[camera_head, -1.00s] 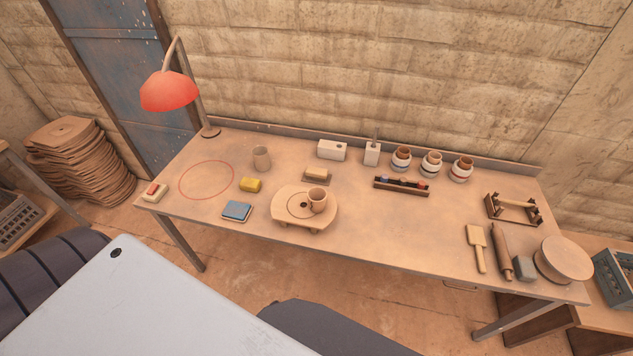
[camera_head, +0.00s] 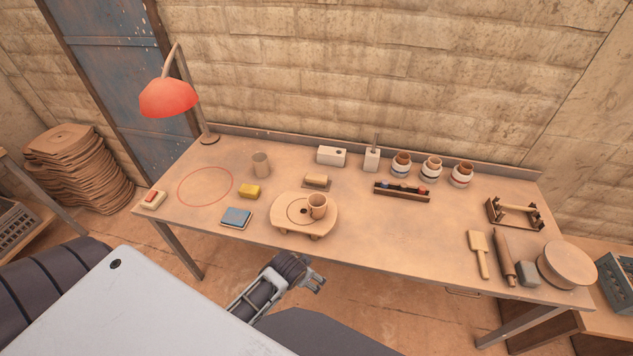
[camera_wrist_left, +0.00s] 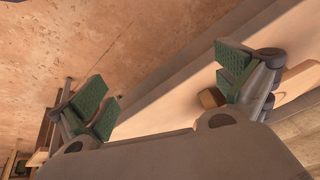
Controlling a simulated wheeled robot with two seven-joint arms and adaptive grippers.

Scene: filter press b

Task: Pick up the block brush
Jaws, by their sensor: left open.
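The block brush (camera_head: 316,181) looks to be the small pale wooden block with a darker base, lying near the middle of the table behind the round stand. My left gripper (camera_head: 314,281) is in front of the table's front edge, below and right of the round stand, well apart from the brush. In the left wrist view the left gripper (camera_wrist_left: 165,88) has its green-padded fingers spread wide with nothing between them. The brush cannot be made out in that view. My right gripper is in neither view.
The round stand (camera_head: 287,222) with a clay cup (camera_head: 318,206) stands between my gripper and the brush. A yellow block (camera_head: 250,191) and a blue pad (camera_head: 236,217) lie to the left. A rack of small items (camera_head: 402,192) lies right. The table centre-right is bare.

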